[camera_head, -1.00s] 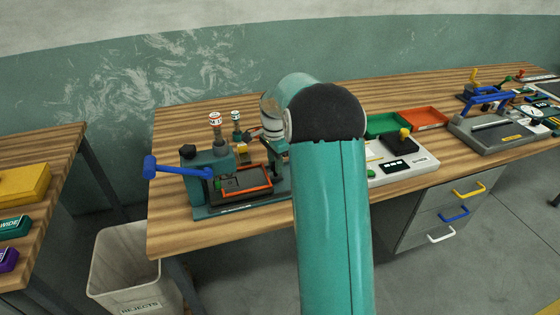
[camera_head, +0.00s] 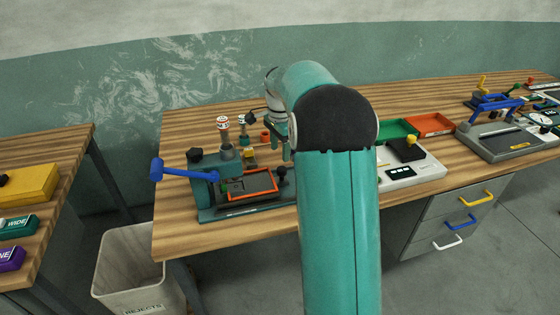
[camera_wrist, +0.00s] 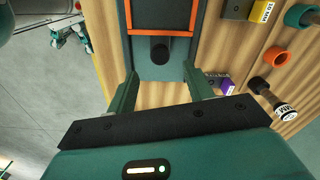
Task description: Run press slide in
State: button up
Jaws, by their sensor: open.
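The press (camera_head: 205,185) stands at the left end of the wooden bench, with a blue lever (camera_head: 180,172) sticking out to its left. Its slide (camera_head: 250,186) is a dark plate with an orange rim, and a black knob (camera_head: 281,173) is at its right end. In the wrist view the orange rim (camera_wrist: 160,33) is at the top and the black knob (camera_wrist: 158,53) is below it. My gripper (camera_wrist: 160,73) is open and empty, its two fingers spread either side of the knob's line. In the head view my gripper (camera_head: 284,146) is above the knob; contact is not visible.
Behind the press stand stamps with round tops (camera_head: 223,123). A white device (camera_head: 412,168), a green tray (camera_head: 398,128) and a red-orange tray (camera_head: 431,124) are to the right. A rejects bin (camera_head: 130,270) is on the floor at left. My arm hides the bench middle.

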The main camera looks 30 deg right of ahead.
notch_tip(320, 180, up, 6)
jog(key=shift+r, duration=0.2)
dwell(0.4)
